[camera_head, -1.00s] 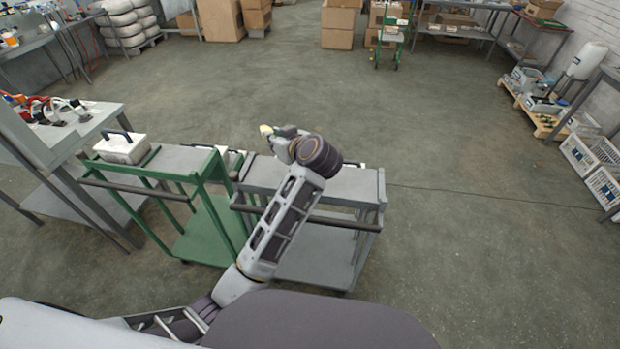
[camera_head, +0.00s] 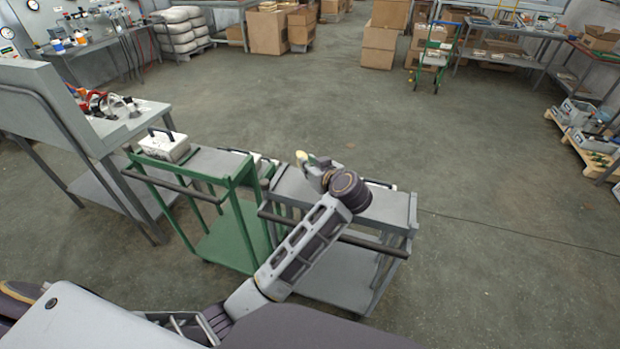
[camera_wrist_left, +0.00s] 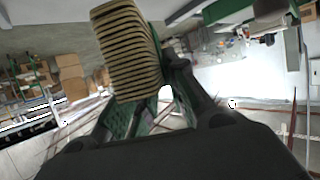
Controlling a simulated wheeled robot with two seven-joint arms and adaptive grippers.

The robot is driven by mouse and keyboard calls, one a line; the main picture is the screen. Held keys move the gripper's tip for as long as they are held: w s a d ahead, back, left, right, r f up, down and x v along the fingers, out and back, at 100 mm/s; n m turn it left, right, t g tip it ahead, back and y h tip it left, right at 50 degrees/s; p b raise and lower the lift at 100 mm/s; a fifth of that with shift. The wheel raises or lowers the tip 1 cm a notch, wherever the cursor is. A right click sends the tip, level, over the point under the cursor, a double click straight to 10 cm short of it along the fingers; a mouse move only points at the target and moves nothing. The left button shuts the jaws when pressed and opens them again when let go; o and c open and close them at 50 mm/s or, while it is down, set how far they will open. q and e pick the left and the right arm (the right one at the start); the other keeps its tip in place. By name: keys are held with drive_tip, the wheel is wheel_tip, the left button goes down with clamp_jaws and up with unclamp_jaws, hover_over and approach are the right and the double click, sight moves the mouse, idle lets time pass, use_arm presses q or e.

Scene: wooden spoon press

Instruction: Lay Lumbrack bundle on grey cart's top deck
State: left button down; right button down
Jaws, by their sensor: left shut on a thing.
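The bundle, a ribbed stack of thin tan pieces (camera_wrist_left: 127,50), is in my left gripper in the left wrist view. My left gripper (camera_wrist_left: 150,100) is shut on it, with green-padded fingers at its lower end. In the head view a small pale end of the bundle (camera_head: 302,158) shows beyond my left gripper (camera_head: 316,172), above the back left part of the grey cart. The grey cart's top deck (camera_head: 385,207) is partly hidden by my left arm. I cannot tell the height of the bundle above the deck. My right gripper is not in view.
A green cart (camera_head: 215,163) stands directly left of the grey cart, with a white black-handled box (camera_head: 165,147) on it. Pale items show behind both carts. A workbench (camera_head: 125,125) stands further left.

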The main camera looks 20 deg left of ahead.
use_arm(q)
wheel_tip(320, 180, down, 4)
drive_tip(key=shift+r, duration=0.1)
drive_tip(key=shift+f, duration=0.55)
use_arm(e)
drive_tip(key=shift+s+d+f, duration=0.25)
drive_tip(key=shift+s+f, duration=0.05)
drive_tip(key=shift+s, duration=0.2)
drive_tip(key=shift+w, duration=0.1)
use_arm(q)
drive_tip(key=c, duration=1.4)
unclamp_jaws()
drive_tip(key=shift+f, duration=0.1)
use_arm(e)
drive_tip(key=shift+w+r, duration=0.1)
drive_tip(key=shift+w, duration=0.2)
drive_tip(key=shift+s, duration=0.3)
